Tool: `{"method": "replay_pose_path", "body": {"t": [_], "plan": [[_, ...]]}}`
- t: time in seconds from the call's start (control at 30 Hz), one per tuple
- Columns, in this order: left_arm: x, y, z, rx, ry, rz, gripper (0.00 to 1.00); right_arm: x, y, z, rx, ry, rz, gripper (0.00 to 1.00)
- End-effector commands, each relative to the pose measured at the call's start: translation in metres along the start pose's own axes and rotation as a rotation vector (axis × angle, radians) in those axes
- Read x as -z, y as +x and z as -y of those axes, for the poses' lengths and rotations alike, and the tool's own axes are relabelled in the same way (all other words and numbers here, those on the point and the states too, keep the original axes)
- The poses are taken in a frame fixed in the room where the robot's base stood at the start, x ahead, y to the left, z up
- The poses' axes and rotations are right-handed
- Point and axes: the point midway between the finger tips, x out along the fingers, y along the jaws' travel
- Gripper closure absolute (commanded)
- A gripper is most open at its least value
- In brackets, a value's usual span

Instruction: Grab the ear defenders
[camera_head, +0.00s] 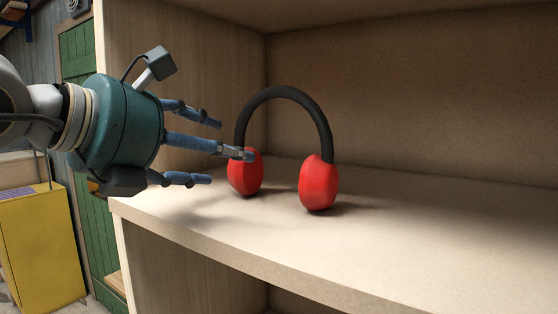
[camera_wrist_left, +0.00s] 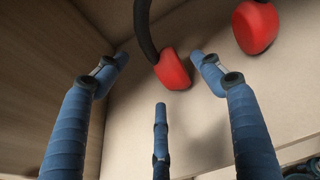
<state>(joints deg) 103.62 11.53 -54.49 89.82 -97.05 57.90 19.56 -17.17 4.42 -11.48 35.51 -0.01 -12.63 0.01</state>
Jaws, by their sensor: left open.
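The ear defenders (camera_head: 284,92) stand upright on a wooden shelf, with a black headband arched over two red cups. In the head view my left gripper (camera_head: 215,150) comes in from the left with its blue fingers spread. One fingertip overlaps the left red cup (camera_head: 245,175) in the picture; I cannot tell if it touches. In the left wrist view the nearer red cup (camera_wrist_left: 173,71) lies just beyond and between the open fingers (camera_wrist_left: 155,85), and nothing is held. The other red cup (camera_wrist_left: 256,27) is at the top right there. My right gripper is not in view.
The shelf board (camera_head: 420,235) is clear to the right of the ear defenders. A wooden side wall (camera_head: 185,70) stands at the left, close behind the gripper, and a back panel (camera_head: 410,90) closes the shelf. A yellow cabinet (camera_head: 40,245) stands at the lower left.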

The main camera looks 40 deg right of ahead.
Motion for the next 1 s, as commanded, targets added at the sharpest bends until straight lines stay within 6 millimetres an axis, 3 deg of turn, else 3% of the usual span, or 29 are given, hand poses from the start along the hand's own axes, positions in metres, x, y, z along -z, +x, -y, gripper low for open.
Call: {"method": "replay_pose_path", "body": {"t": [0.17, 0.37, 0.5, 0.77, 1.0], "plan": [[-0.002, 0.013, 0.001, 0.002, -0.001, 0.0, 0.32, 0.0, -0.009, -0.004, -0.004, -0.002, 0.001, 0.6], [-0.007, 0.041, 0.0, 0.005, -0.002, -0.001, 0.32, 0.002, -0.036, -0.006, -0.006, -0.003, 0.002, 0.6], [-0.004, 0.057, -0.001, 0.004, -0.002, 0.001, 0.32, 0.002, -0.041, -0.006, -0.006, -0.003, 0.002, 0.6], [-0.001, 0.062, -0.001, 0.003, 0.0, 0.003, 0.32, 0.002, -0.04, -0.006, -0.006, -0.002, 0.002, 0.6], [-0.002, 0.061, -0.001, 0.003, 0.0, 0.003, 0.76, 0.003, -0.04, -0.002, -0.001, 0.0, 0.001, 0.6]]}}
